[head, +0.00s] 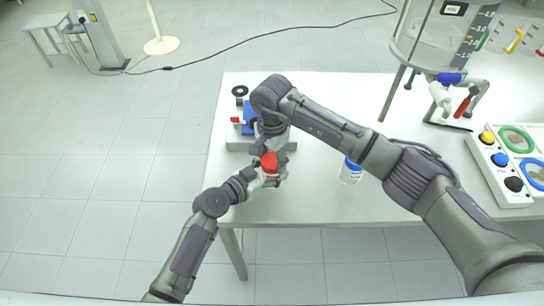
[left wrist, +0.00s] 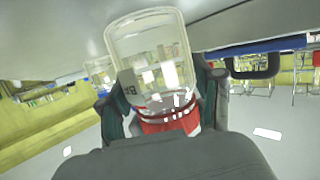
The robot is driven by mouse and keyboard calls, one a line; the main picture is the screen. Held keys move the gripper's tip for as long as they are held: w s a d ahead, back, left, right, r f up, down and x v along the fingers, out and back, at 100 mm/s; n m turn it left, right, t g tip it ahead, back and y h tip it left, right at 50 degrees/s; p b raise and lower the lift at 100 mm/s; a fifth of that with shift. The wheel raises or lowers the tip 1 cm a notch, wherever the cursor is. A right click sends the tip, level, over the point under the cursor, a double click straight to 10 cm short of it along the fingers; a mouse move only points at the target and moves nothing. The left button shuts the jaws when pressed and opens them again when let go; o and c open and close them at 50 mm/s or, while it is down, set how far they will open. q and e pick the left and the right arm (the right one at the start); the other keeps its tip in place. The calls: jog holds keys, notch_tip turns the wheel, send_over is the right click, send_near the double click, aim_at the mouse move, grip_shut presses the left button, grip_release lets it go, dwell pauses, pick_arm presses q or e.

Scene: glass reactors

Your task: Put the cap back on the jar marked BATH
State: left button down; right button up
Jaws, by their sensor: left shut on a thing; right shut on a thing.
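The red cap (head: 269,160) shows in the head view near the table's left front, where my two grippers meet. My right gripper (head: 272,151) comes from behind and is shut on the cap. My left gripper (head: 266,181) reaches in from the lower left and is shut on the clear jar, whose body is mostly hidden there. In the left wrist view the jar (left wrist: 150,62) stands between the left fingers (left wrist: 165,108), with part of its dark lettering showing. The red cap (left wrist: 165,124) is at its narrower end; whether it is seated is unclear.
A blue device on a grey base (head: 238,143) is behind the grippers. A glass vessel (head: 425,45) and a button panel (head: 502,168) are at right.

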jog(key=m, duration=0.5)
jog(key=shift+m, duration=0.3)
jog(key=m, duration=1.1)
jog(key=shift+m, duration=0.4)
jog(key=m, duration=0.6)
jog(key=shift+m, duration=0.3)
jog(key=o, duration=1.3)
jog(key=shift+r, duration=2.2)
